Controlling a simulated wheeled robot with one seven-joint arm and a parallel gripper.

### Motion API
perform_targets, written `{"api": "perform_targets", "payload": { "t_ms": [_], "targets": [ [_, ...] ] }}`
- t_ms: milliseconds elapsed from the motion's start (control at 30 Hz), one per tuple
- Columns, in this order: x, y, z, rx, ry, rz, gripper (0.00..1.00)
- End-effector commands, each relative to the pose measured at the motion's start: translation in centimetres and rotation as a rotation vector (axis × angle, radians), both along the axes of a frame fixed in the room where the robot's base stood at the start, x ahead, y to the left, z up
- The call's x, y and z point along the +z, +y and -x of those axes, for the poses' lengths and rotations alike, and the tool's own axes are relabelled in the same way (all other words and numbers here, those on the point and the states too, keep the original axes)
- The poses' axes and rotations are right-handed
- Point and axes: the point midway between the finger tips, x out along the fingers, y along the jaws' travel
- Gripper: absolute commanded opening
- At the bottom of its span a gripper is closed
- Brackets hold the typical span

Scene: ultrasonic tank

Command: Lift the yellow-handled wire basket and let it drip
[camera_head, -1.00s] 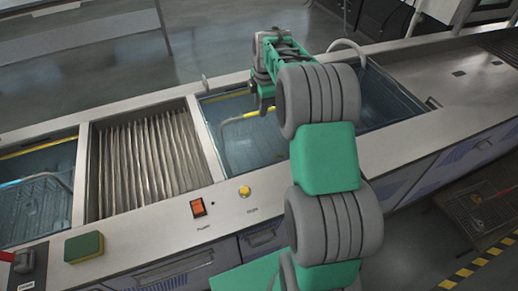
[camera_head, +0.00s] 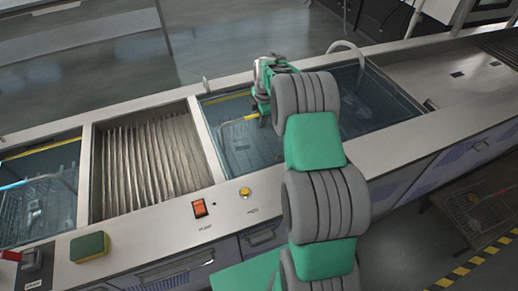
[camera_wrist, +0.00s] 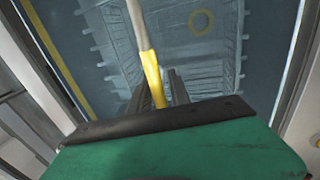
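The wire basket (camera_head: 250,150) sits low in the water of the middle tank in the head view. Its yellow handle grip (camera_head: 236,121) rises above it, with its right end hidden by my gripper (camera_head: 262,103). In the wrist view the yellow grip (camera_wrist: 153,78) runs down between the two dark fingers of my gripper (camera_wrist: 160,88), with the basket mesh (camera_wrist: 195,60) below. The fingers look apart, with some room beside the grip. The near end of the grip is hidden behind the dark edge of the gripper body.
A ribbed drain section (camera_head: 150,155) lies left of the middle tank. A left tank holds a basket with a blue handle (camera_head: 15,184). The right tank (camera_head: 395,105) is partly behind my arm. An orange switch (camera_head: 199,208), a yellow button (camera_head: 245,193) and a sponge (camera_head: 89,247) line the front edge.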

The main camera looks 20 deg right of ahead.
Motion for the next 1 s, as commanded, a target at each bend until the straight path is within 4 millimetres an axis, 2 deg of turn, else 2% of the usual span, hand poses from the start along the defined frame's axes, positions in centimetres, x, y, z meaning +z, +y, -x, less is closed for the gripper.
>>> {"api": "perform_targets", "payload": {
  "t_ms": [33, 267, 700, 1000],
  "targets": [
    [0.02, 0.00, 0.00, 0.000, 0.000, 0.000, 0.18],
    [0.03, 0.00, 0.01, 0.000, 0.000, 0.000, 0.00],
    [0.05, 0.00, 0.00, 0.000, 0.000, 0.000, 0.00],
    [0.97, -0.07, -0.26, 0.000, -0.009, 0.002, 0.00]
  ]
}}
